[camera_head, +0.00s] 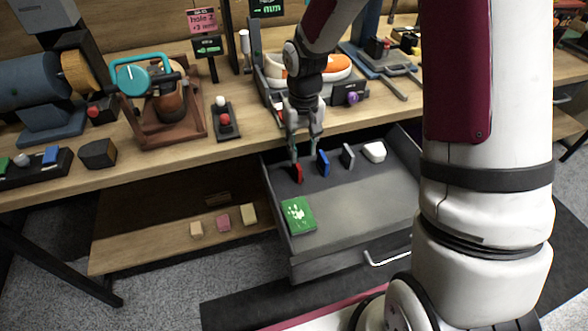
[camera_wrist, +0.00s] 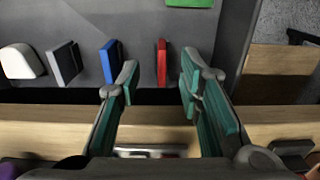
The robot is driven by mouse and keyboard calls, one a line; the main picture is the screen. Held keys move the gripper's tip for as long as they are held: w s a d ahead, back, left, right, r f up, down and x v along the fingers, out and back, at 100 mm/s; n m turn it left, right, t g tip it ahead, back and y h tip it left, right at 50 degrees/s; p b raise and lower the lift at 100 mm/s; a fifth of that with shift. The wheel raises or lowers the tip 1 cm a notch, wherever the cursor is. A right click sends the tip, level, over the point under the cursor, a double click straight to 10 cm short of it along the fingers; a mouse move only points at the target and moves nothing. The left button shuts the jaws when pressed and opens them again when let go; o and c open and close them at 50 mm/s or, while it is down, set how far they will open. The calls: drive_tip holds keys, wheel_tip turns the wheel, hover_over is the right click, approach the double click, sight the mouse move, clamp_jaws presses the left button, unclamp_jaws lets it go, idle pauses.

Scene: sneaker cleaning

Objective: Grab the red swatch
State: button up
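The red swatch (camera_head: 298,173) stands on edge in the open drawer (camera_head: 345,227), near its back left. In the wrist view the red swatch (camera_wrist: 161,62) shows as a thin upright slab ahead of the fingers, between their lines. My gripper (camera_head: 304,150) is above the back of the drawer, close to the red swatch. In the wrist view my gripper (camera_wrist: 158,80) has its fingers spread wide with nothing between the pads. The fingertips look apart from the swatch.
A blue swatch (camera_head: 323,163), a grey swatch (camera_head: 348,156) and a white object (camera_head: 374,152) stand to the right of the red one. A green card (camera_head: 298,216) lies nearer the drawer front. The wooden bench edge (camera_wrist: 60,118) runs close behind the drawer.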

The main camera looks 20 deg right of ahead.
sight(300, 170)
wheel_tip(300, 170, down, 10)
drive_tip(key=shift+w+a+r+b, duration=0.15)
drive_tip(key=shift+b, duration=0.4)
drive_tip(key=shift+c, duration=0.5)
drive_tip(key=shift+r, duration=0.1)
clamp_jaws()
